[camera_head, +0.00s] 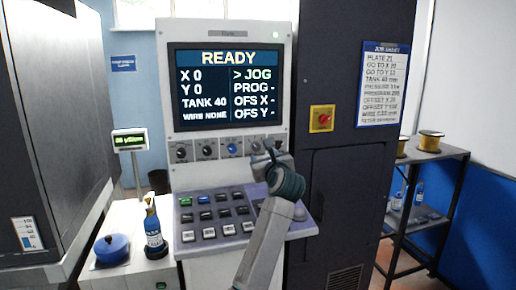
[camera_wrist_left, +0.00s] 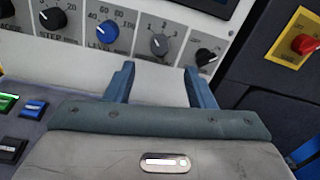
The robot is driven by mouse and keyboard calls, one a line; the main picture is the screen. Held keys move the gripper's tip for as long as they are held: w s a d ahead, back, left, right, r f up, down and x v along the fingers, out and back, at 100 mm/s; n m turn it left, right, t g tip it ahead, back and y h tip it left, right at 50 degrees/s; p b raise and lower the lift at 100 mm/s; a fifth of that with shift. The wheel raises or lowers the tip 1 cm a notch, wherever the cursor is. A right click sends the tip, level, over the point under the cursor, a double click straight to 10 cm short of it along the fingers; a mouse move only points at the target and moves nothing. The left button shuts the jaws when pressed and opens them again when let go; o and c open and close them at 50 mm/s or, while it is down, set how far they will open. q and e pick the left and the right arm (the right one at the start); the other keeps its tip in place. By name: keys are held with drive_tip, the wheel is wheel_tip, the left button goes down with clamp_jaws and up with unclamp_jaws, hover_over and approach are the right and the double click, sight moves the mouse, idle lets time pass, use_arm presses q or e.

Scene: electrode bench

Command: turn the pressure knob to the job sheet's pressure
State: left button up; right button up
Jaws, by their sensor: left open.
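My left gripper (camera_head: 266,157) is in front of the right part of the knob row on the control panel (camera_head: 173,164). In the left wrist view the gripper (camera_wrist_left: 158,75) is open and empty. Its fingers point at a grey knob (camera_wrist_left: 160,45), apart from it. Right of that is a black knob (camera_wrist_left: 206,57); left is a blue knob (camera_wrist_left: 108,33) labelled like LEVEL. The grey and black knobs' labels are unreadable, so I cannot tell which is the pressure knob. The job sheet (camera_head: 383,85) has a pressure line; its value is too blurred to read.
The screen (camera_head: 227,87) reads READY. Keys (camera_head: 213,216) lie below the knobs. A bottle (camera_head: 153,230) and a blue round item (camera_head: 112,248) stand at left; a spool shelf (camera_head: 425,152) stands at right.

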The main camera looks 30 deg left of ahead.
sight(257, 147)
use_arm(q)
drive_tip(key=p+x, duration=0.2)
drive_tip(key=x, duration=0.5)
drive_tip(key=shift+w+a+r, duration=0.1)
drive_tip(key=shift+w+a, duration=0.05)
drive_tip(key=shift+a, duration=0.1)
drive_tip(key=shift+w+a, duration=0.35)
drive_tip(key=shift+w, duration=0.05)
drive_tip(key=c, duration=1)
